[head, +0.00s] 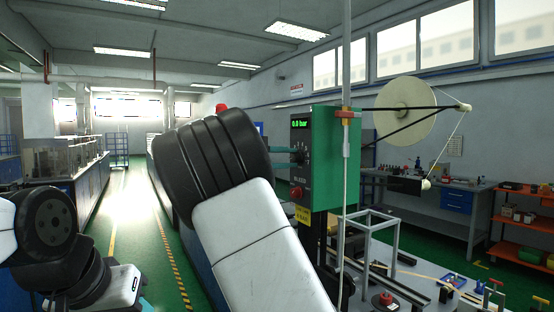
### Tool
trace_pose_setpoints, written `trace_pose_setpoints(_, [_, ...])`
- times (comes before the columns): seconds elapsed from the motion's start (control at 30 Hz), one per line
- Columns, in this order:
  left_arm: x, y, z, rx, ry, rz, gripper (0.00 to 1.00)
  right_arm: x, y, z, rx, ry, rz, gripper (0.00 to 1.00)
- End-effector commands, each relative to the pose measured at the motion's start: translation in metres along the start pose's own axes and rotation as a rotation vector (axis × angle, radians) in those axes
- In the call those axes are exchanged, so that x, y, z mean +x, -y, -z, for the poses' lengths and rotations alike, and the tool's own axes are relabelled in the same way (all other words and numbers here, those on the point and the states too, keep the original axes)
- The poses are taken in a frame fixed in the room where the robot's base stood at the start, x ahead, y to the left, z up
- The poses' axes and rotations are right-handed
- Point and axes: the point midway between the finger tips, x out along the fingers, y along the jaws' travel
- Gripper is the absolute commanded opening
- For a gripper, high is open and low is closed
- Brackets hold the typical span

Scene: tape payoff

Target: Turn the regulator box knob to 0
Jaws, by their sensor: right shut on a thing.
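The green regulator box (328,150) stands right of centre, with a dark front panel turned to the left. A small lit display (300,124) on it shows a green reading in bar; its digits are too small to be sure of. My right arm reaches up across the middle, and its black wrist covers part of the view. My right gripper (295,155) shows only in part, at the panel below the display, shut on the regulator knob. The knob is mostly hidden, so its pointer cannot be read. My left gripper is not in view; only left arm parts show at lower left.
A red button (296,192) sits low on the panel, above a yellow label (302,214). A pale tape reel (404,107) on thin arms is right of the box. A pole rises beside the box. A workbench (425,212) stands behind; open green floor lies left.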

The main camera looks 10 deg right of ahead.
Motion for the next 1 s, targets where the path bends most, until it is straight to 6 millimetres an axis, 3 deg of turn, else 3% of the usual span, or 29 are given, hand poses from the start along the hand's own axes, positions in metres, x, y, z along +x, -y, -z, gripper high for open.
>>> trace_pose_setpoints(0.57, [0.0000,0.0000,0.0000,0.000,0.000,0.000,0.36,-0.0007,0.0014,0.0007,-0.032,0.000,0.003,0.00])
trace_pose_setpoints(0.6, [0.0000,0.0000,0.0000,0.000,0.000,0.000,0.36,-0.0007,0.0014,0.0007,-0.032,0.000,0.004,0.35])
trace_pose_setpoints(0.67, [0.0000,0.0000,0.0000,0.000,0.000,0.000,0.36,-0.0007,0.0013,0.0006,-0.031,0.000,0.003,0.47])
trace_pose_setpoints(1.0, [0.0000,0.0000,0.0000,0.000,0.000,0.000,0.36,-0.0016,0.0004,0.0004,-0.030,0.001,0.002,0.49])
